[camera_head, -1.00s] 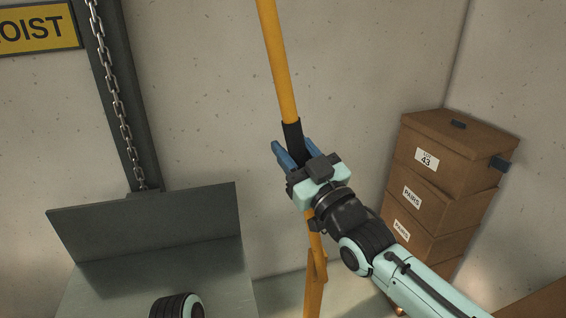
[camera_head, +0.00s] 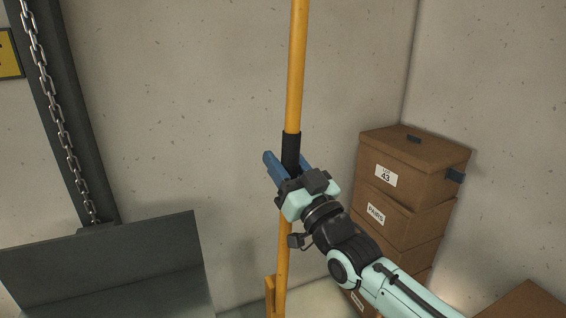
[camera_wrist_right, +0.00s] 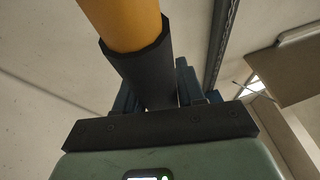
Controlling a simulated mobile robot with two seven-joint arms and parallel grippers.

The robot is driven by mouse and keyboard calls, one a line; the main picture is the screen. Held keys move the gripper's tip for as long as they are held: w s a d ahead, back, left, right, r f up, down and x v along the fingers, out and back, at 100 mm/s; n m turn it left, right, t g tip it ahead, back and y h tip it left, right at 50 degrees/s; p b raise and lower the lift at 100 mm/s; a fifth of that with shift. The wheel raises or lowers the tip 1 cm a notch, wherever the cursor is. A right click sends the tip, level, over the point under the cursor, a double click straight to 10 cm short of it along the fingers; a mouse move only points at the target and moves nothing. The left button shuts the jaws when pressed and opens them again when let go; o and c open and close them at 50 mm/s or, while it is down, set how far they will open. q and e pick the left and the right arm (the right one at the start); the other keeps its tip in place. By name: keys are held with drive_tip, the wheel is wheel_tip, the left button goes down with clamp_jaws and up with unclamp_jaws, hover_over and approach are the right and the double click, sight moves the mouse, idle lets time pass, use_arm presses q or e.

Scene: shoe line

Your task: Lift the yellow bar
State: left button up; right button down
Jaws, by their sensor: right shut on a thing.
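The yellow bar (camera_head: 296,70) stands nearly upright in the head view, with a black grip sleeve (camera_head: 291,146) around its middle. My right gripper (camera_head: 287,165) is shut on the bar at the black sleeve, its blue fingers on either side. In the right wrist view the yellow bar (camera_wrist_right: 125,22) and the sleeve (camera_wrist_right: 147,75) rise from between the blue fingers. The bar runs on below my gripper beside a short yellow bracket (camera_head: 270,295) near the bottom edge. The bar's top end is out of view. My left gripper is not in view.
A dark post with a hanging chain (camera_head: 62,135) and a grey metal panel (camera_head: 110,262) stand at the left. Stacked brown boxes (camera_head: 400,190) stand at the right, behind my right arm. Another box (camera_head: 525,302) shows at the lower right. A bare concrete wall is behind.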

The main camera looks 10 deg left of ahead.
drive_tip(key=shift+a+f, duration=0.1)
drive_tip(key=shift+f, duration=0.1)
drive_tip(key=c, duration=0.9)
unclamp_jaws()
drive_tip(key=shift+o, duration=0.6)
drive_tip(key=shift+r, duration=0.1)
drive_tip(key=shift+s, duration=0.1)
drive_tip(key=shift+s+d+f, duration=0.1)
drive_tip(key=shift+d+f, duration=0.1)
use_arm(q)
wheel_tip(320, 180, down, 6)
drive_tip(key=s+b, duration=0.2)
drive_tip(key=b, duration=0.3)
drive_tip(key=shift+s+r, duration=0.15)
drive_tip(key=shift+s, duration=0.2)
use_arm(e)
drive_tip(key=v, duration=1.3)
